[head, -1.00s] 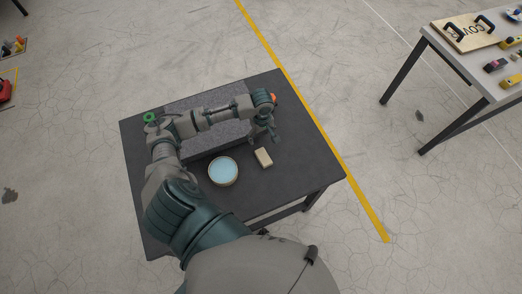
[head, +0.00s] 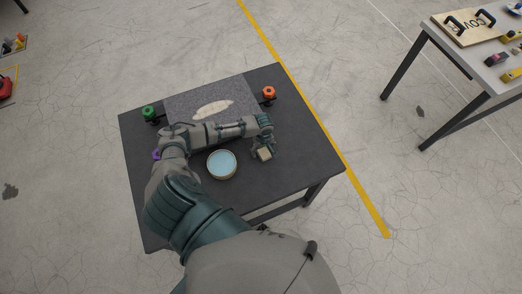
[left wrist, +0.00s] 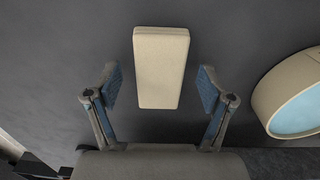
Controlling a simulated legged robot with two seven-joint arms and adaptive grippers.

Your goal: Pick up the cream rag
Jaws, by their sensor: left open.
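The cream rag (head: 264,155) is a small folded block lying on the dark table (head: 290,175), right of the round dish. In the left wrist view the cream rag (left wrist: 161,70) lies lengthwise between the two fingers, with a gap on each side. My left gripper (head: 262,147) is open around it and partly covers it in the head view. The blue-padded fingers of my left gripper (left wrist: 160,78) do not touch it. My right gripper is not in view.
A round dish with blue contents (head: 221,165) stands close to the left of the rag. Behind my arm is a speckled granite slab (head: 240,93) with a pale smear (head: 212,108). Green (head: 149,112) and orange (head: 269,92) knobs flank it. The table's right part is clear.

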